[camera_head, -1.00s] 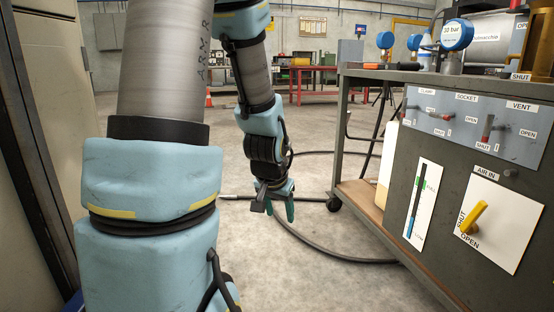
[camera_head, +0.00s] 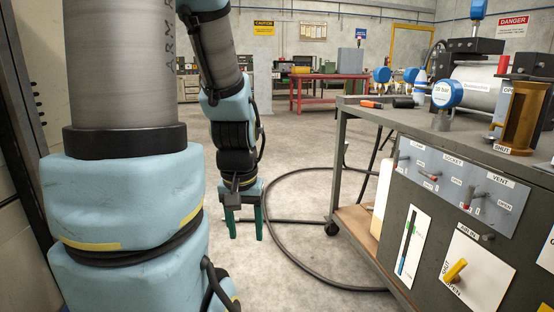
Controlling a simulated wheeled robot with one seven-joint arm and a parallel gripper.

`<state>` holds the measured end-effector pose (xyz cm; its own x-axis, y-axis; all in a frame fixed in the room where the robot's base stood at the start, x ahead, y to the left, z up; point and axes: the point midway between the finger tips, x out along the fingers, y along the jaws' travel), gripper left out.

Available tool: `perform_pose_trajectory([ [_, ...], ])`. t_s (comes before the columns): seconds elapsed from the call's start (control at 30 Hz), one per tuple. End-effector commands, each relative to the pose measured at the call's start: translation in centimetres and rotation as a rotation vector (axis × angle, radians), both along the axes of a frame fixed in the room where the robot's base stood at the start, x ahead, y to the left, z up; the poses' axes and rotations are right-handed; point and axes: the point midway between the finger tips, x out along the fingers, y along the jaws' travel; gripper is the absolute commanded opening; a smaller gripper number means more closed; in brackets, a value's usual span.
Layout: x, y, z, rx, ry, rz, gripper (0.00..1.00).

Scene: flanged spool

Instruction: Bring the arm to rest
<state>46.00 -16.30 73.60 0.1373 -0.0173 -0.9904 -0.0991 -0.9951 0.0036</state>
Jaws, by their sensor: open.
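My gripper (camera_head: 245,226) hangs from my arm left of the middle of the view, pointing down. Its two green fingers are apart, with nothing between them. It is in open air in front of the concrete floor, to the left of the grey bench and touching nothing. My blue and grey arm fills the left of the view and bends down to the gripper.
A grey bench (camera_head: 375,256) on wheels stands at the right, with gauges, a yellow handle (camera_head: 455,270) and red levers on its panel. A black hose (camera_head: 285,262) curves over the floor beside it. A red table (camera_head: 335,80) stands far back.

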Motion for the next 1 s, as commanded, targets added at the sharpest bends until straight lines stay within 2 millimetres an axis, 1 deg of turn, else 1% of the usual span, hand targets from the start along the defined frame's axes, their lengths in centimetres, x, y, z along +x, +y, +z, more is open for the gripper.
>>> perform_pose_trajectory([
  [0.03,0.0,0.0,3.3,0.000,0.000,0.000,0.57],
  [0.4,0.0,0.0,14.5,0.000,0.000,-0.001,0.57],
  [0.5,0.0,0.0,17.1,0.000,0.000,-0.001,0.57],
  [0.6,0.0,0.0,18.9,0.000,0.000,-0.001,0.57],
  [0.7,0.0,0.0,19.9,0.000,0.000,-0.001,0.57],
  [0.8,0.0,0.0,20.3,0.000,0.000,-0.001,0.57],
  [1.0,0.0,0.0,20.1,0.000,0.000,-0.001,0.57],
])
